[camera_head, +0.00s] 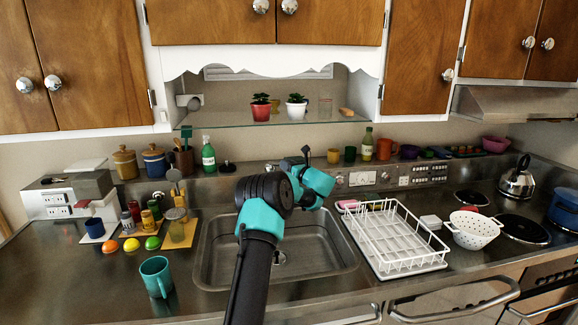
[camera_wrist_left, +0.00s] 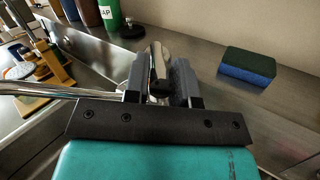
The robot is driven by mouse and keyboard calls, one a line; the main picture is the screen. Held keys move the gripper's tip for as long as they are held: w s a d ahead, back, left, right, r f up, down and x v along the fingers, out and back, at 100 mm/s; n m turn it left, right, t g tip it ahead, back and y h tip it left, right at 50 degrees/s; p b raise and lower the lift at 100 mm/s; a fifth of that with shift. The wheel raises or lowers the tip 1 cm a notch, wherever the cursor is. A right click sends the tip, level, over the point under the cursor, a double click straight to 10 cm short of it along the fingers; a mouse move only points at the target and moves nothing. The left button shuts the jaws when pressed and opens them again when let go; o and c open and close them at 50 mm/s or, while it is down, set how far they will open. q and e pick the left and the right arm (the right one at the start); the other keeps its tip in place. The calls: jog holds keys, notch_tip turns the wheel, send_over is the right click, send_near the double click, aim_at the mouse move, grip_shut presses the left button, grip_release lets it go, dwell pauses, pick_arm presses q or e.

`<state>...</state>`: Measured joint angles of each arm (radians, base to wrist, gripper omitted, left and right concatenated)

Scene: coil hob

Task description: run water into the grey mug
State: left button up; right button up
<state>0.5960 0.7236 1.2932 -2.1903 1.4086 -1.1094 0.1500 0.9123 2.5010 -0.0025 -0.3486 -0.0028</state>
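No mug that looks grey shows in either view. A teal mug (camera_head: 156,276) stands on the counter left of the sink (camera_head: 212,262). My left gripper (camera_head: 303,158) is behind the sink, and my own arm covers most of the tap there. In the left wrist view my left gripper (camera_wrist_left: 160,72) has a chrome tap lever (camera_wrist_left: 159,62) between its fingers, with little or no gap, and looks shut on it. The tap's chrome spout (camera_wrist_left: 62,91) runs off to the left. No running water is seen. My right gripper is out of view.
A white dish rack (camera_head: 398,238) stands right of the sink, with a white colander (camera_head: 472,229) beyond it. Coloured fruit and jars are left of the sink. A green soap bottle (camera_head: 208,155) stands behind it. A blue-green sponge (camera_wrist_left: 248,66) lies right of the lever.

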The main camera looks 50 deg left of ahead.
pick_arm(q)
jog(key=o, duration=0.4)
jog(key=shift+c, duration=0.2)
jog(key=shift+d, duration=0.1)
jog(key=w+d+f, duration=0.2)
jog(key=d, duration=1.5)
